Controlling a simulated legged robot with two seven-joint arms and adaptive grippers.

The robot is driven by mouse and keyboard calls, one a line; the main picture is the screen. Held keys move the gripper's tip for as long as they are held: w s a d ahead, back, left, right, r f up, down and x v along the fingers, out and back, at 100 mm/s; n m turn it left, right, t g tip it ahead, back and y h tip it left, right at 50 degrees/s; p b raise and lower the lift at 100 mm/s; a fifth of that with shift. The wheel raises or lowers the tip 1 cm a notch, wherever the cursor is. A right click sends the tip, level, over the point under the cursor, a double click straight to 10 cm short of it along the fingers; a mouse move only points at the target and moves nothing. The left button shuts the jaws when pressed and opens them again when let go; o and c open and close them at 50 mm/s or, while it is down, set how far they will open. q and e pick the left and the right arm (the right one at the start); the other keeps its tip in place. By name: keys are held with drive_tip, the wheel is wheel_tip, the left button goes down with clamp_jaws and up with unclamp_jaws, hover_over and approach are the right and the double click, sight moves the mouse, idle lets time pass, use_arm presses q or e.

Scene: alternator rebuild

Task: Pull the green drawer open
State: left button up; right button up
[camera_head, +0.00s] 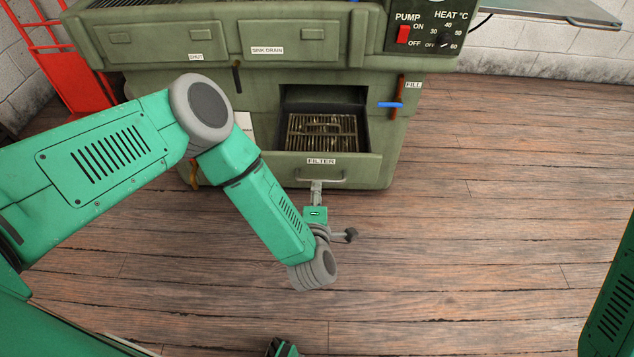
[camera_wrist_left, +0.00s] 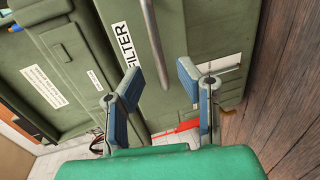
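The green drawer (camera_head: 277,165) labelled FILTER sits low in the front of the green machine. Its inside, with a metal grate (camera_head: 322,132), shows behind the drawer front; I cannot tell how far out it stands. The drawer has a bar handle (camera_head: 321,178), which also shows in the left wrist view (camera_wrist_left: 153,42). My left gripper (camera_head: 316,187) is right at the handle in the head view. My right gripper is not visible.
A red hand truck (camera_head: 70,75) stands at the left. The wooden floor (camera_head: 480,220) in front and at the right is clear.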

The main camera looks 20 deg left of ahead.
use_arm(q)
drive_tip(key=v, duration=0.6)
drive_tip(key=shift+s+d, duration=0.2)
drive_tip(key=shift+d, duration=0.15)
drive_tip(key=s+a+f+m+g+h+p, duration=0.1)
drive_tip(key=s+m+g+h+p, duration=0.15)
drive_tip(key=s+m+g, duration=0.35)
drive_tip(key=s+a+f+m+g+h+p, duration=0.15)
drive_tip(key=s+m+h, duration=0.3)
drive_tip(key=m, duration=0.45)
drive_tip(key=s+a+r+m+g+y+p, duration=0.1)
drive_tip(key=s+a+r+m+g, duration=0.4)
drive_tip(key=s+a, duration=0.7)
drive_tip(key=shift+s+r+m+g+y, duration=0.2)
drive_tip(key=shift+s+m+g+y, duration=0.75)
drive_tip(key=shift+s, duration=0.3)
